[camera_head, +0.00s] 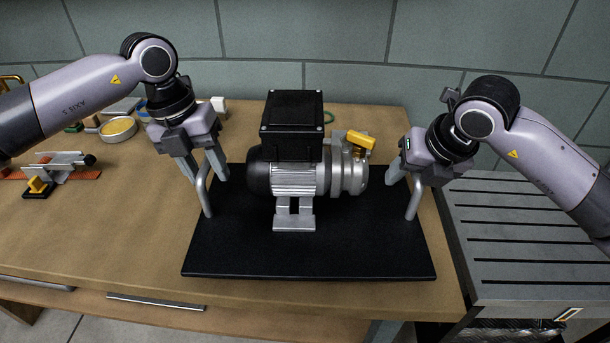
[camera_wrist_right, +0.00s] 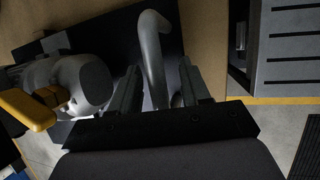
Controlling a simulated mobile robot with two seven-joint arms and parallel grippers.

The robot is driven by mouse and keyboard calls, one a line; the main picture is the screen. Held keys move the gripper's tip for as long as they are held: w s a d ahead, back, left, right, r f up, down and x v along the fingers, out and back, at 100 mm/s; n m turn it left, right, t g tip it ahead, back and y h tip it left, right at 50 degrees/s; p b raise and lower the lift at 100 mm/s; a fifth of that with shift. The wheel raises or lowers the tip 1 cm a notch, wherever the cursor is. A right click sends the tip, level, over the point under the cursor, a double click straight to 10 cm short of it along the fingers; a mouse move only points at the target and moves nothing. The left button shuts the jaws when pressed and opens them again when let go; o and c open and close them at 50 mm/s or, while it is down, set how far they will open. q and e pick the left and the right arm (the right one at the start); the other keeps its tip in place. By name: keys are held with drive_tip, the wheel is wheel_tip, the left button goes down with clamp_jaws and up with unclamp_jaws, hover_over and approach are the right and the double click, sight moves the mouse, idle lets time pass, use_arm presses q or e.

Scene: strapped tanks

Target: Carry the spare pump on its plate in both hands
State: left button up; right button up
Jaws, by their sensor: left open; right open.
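The spare pump (camera_head: 295,178), with a silver ribbed body, black top box and yellow lever, stands upright on its black plate (camera_head: 310,255) on the bench. The plate has a grey bar handle at each side. My left gripper (camera_head: 205,175) is open at the left handle (camera_head: 203,192), its fingers near the top. My right gripper (camera_head: 402,182) is open at the right handle (camera_head: 414,203). In the right wrist view, the right handle (camera_wrist_right: 152,55) rises between the open fingers of my right gripper (camera_wrist_right: 160,95). I cannot tell whether any finger touches a handle.
A grey slotted surface (camera_head: 530,235) stands right of the wooden bench (camera_head: 110,235). A small clamp-like tool (camera_head: 55,170) lies at the left, with a yellow-topped round tin (camera_head: 118,128) behind it. A tiled wall closes the back. The bench's front left is clear.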

use_arm(q)
clamp_jaws()
use_arm(e)
clamp_jaws()
use_arm(q)
drive_tip(key=shift+r, duration=0.1)
idle(1.0)
drive_tip(key=shift+w+r, duration=0.15)
use_arm(e)
drive_tip(key=shift+w+r, duration=0.15)
drive_tip(key=shift+r, duration=0.1)
